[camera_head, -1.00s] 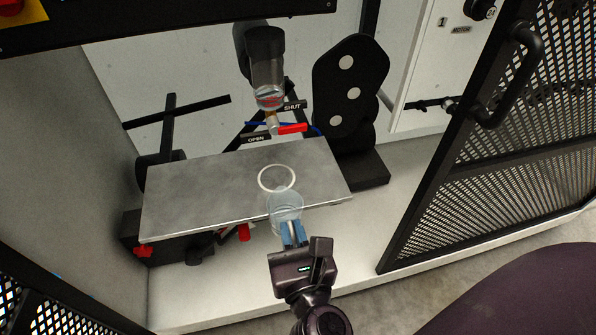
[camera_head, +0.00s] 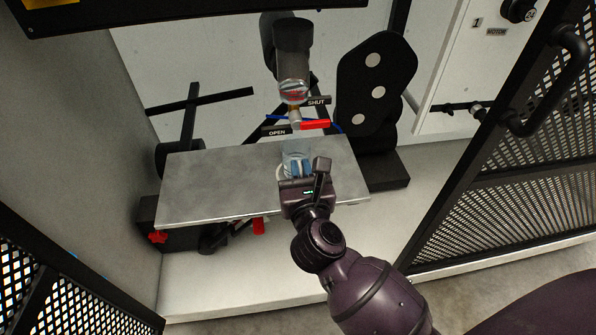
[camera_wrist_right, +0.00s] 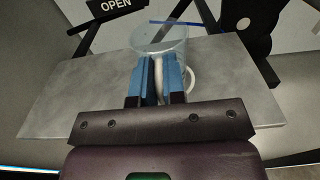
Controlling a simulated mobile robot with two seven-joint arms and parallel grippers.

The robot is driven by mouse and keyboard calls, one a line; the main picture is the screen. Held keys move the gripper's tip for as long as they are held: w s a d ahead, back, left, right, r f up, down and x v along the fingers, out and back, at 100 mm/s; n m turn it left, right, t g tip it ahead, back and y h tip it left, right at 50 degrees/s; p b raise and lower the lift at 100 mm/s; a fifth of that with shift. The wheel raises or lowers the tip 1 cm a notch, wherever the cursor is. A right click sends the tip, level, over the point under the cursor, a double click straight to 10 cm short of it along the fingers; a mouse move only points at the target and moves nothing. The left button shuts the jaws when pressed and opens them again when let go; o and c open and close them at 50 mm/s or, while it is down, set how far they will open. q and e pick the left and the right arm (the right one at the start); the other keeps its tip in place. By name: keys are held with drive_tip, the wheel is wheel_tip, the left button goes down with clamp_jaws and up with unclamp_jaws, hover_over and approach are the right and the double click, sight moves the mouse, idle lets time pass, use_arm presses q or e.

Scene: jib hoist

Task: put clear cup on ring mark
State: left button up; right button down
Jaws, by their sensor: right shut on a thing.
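The clear cup (camera_head: 297,149) is upright between the blue fingertips of my right gripper (camera_head: 297,167), over the grey metal table. The right gripper is shut on it. In the right wrist view, the cup (camera_wrist_right: 160,42) stands beyond the two blue fingers (camera_wrist_right: 157,80). The white ring mark (camera_head: 279,172) is on the table plate, mostly hidden behind the cup and gripper. Part of the ring (camera_wrist_right: 191,79) shows to the right of the fingers in the wrist view. I cannot tell whether the cup touches the table. My left gripper is not in view.
The metal table (camera_head: 210,190) is otherwise bare. Behind it stands a pipe with a red-handled valve (camera_head: 314,125) and OPEN and SHUT labels, above the cup. A black plate with white discs (camera_head: 375,85) stands at right. A mesh door (camera_head: 520,150) is further right.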

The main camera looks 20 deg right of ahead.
drive_tip(key=shift+x, duration=0.8)
drive_tip(key=shift+w+d, duration=0.2)
drive_tip(key=shift+w, duration=0.3)
drive_tip(key=shift+f, duration=0.3)
wheel_tip(320, 180, down, 2)
drive_tip(key=shift+s+f+b, duration=0.1)
drive_tip(key=shift+f+b, duration=0.15)
drive_tip(key=shift+b, duration=0.6)
drive_tip(key=shift+f, duration=0.45)
drive_tip(key=shift+r, duration=0.2)
drive_tip(key=shift+f, duration=0.15)
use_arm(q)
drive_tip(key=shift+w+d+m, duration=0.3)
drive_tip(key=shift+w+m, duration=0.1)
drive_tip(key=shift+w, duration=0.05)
use_arm(e)
drive_tip(key=c, duration=1.2)
unclamp_jaws()
